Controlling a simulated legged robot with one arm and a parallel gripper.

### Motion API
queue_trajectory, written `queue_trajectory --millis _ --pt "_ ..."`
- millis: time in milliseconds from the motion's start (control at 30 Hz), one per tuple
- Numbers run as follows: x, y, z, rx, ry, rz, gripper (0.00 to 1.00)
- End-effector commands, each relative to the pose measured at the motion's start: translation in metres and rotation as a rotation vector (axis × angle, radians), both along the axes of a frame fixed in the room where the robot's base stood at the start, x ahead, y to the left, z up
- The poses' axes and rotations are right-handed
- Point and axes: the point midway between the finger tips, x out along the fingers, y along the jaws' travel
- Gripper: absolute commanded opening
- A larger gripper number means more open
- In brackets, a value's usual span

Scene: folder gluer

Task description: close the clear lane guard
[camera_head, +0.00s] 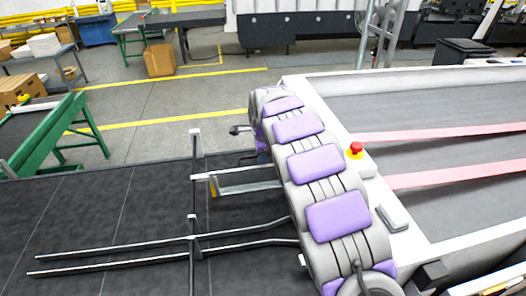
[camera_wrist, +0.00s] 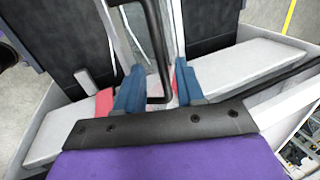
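In the wrist view my gripper (camera_wrist: 158,88) has two blue fingers standing apart, with red patches beside them. A black bar handle (camera_wrist: 157,45) runs down between the fingers and hooks at its lower end. There is space around the bar, and I cannot tell whether a finger touches it. Behind the handle is a see-through strip with pale edges, which looks like the clear lane guard (camera_wrist: 135,45). In the head view I cannot make out the guard or my fingertips for certain; my purple and grey arm covers the middle.
In the head view, a machine bed with pink belts (camera_head: 450,178) lies at the right. A red stop button (camera_head: 356,148) sits on its edge. Long thin rods (camera_head: 110,250) stretch over the dark surface at the left. A green-legged conveyor (camera_head: 55,135) stands beyond.

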Motion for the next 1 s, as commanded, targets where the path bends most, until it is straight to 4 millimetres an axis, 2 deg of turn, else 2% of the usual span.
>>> queue_trajectory --millis 100,500,1000 --pt "0.0 0.006 -0.001 -0.003 -0.001 0.004 0.38" --pt "0.001 -0.017 0.003 0.014 -0.003 0.0 0.0" --pt "0.001 -0.009 0.001 0.003 -0.001 0.001 0.0"
